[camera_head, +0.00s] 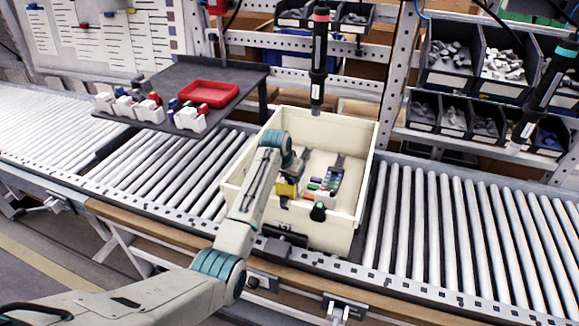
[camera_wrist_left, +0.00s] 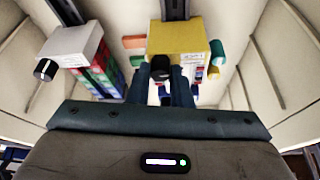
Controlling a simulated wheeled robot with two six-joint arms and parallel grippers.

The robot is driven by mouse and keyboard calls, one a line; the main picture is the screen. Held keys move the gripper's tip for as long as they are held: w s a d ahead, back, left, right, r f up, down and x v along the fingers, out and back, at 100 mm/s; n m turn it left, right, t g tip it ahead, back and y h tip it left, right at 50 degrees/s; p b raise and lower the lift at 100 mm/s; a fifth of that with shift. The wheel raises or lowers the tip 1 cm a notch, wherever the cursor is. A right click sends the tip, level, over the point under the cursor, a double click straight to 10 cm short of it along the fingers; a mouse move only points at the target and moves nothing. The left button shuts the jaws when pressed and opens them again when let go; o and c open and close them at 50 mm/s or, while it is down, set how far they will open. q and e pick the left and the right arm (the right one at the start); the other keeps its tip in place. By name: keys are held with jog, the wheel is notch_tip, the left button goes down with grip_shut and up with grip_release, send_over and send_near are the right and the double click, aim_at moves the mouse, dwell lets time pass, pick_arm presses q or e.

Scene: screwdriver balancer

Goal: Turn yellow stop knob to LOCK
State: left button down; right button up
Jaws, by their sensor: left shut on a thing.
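The yellow stop unit is a yellow block (camera_wrist_left: 188,36) with a black knob (camera_wrist_left: 161,70) on its face, in the upper middle of the left wrist view. In the head view a small yellow part of the block (camera_head: 287,189) shows inside the cream bin (camera_head: 368,150), partly covered by my arm. My left gripper (camera_wrist_left: 171,84) reaches the knob with its dark blue fingers close together and is shut on it. Most of the knob is hidden between the fingers, so its setting cannot be read. My right gripper is not in view.
A white block (camera_wrist_left: 72,45) with a black knob and coloured parts stands beside the yellow one. The bin walls are close around. Roller conveyors (camera_head: 465,230) run on both sides. A black-and-red hanging screwdriver (camera_head: 319,55) hangs over the bin; another (camera_head: 545,90) hangs at right.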

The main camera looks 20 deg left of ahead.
pick_arm(q)
jog(key=n+p, duration=0.1)
jog(key=n, duration=0.1)
jog(key=n+y+p, duration=0.1)
jog(key=p, duration=0.1)
jog(key=shift+d+r+n, duration=0.15)
jog(key=shift+r+n, duration=0.05)
jog(key=shift+n, duration=0.2)
jog(key=shift+d+f+n+y+p, duration=0.15)
jog(key=shift+n+y+p, duration=0.7)
jog(key=shift+n, duration=0.95)
jog(key=c, duration=1.3)
grip_release()
jog(key=b+v, duration=0.2)
jog(key=v, duration=0.8)
jog(key=shift+r+b, duration=0.3)
jog(key=shift+r, duration=0.05)
jog(key=shift+d, duration=0.1)
